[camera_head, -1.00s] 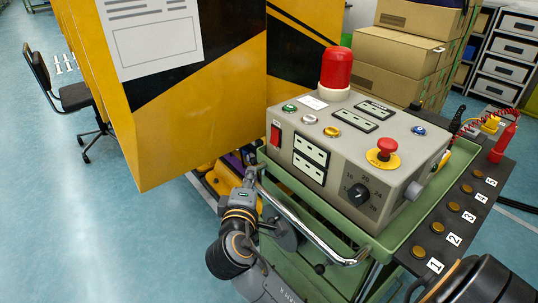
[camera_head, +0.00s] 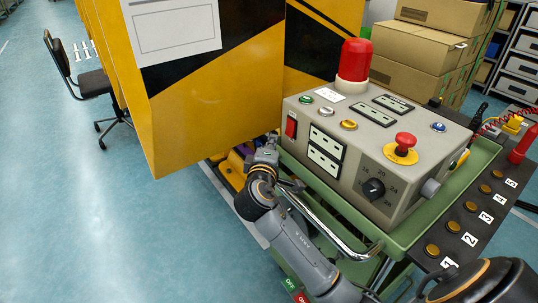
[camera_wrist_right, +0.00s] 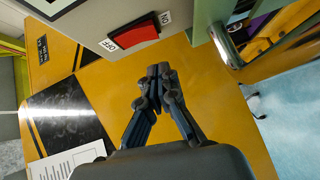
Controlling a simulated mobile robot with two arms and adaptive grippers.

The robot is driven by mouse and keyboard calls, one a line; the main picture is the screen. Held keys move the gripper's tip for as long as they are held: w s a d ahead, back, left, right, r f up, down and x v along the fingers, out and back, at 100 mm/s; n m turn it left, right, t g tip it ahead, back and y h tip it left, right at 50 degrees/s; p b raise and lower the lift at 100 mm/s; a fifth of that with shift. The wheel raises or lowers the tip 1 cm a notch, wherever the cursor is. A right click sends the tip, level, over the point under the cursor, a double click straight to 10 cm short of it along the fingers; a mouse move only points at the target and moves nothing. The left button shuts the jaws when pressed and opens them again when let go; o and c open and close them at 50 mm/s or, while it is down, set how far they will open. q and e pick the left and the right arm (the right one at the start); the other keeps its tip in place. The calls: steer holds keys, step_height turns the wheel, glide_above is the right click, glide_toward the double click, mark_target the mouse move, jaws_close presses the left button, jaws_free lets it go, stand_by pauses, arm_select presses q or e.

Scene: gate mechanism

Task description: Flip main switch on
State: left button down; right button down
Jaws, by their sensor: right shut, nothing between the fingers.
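The main switch is a red rocker (camera_head: 291,127) on the left end of the grey control box (camera_head: 335,185). In the right wrist view the red rocker (camera_wrist_right: 134,33) lies between labels reading OFF and ON; I cannot tell which side is pressed in. My right gripper (camera_head: 270,147) is just left of and slightly below the switch, beside the box. In the wrist view its fingertips (camera_wrist_right: 158,72) are together, with nothing between them, and appear a little apart from the rocker. My left gripper is not in view.
The box stands on a green cart with a metal handle rail (camera_head: 335,235) below the gripper. A yellow and black cabinet (camera_head: 215,120) is close behind. A red lamp (camera_head: 356,60), red emergency button (camera_head: 404,142) and black knob (camera_head: 373,189) are on the box.

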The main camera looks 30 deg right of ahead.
mark_target(287, 134)
steer(key=d, duration=0.3)
steer(key=shift+w+d+f, duration=0.1)
steer(key=shift+d+f, duration=0.1)
steer(key=shift+f, duration=0.05)
steer(key=shift+d, duration=0.2)
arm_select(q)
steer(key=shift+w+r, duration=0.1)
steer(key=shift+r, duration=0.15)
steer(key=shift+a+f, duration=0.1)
arm_select(e)
steer(key=shift+d+f, duration=0.1)
steer(key=shift+d+f+n+h+b, duration=0.1)
steer(key=shift+d+n+h+b, duration=0.2)
steer(key=shift+h+b, duration=0.1)
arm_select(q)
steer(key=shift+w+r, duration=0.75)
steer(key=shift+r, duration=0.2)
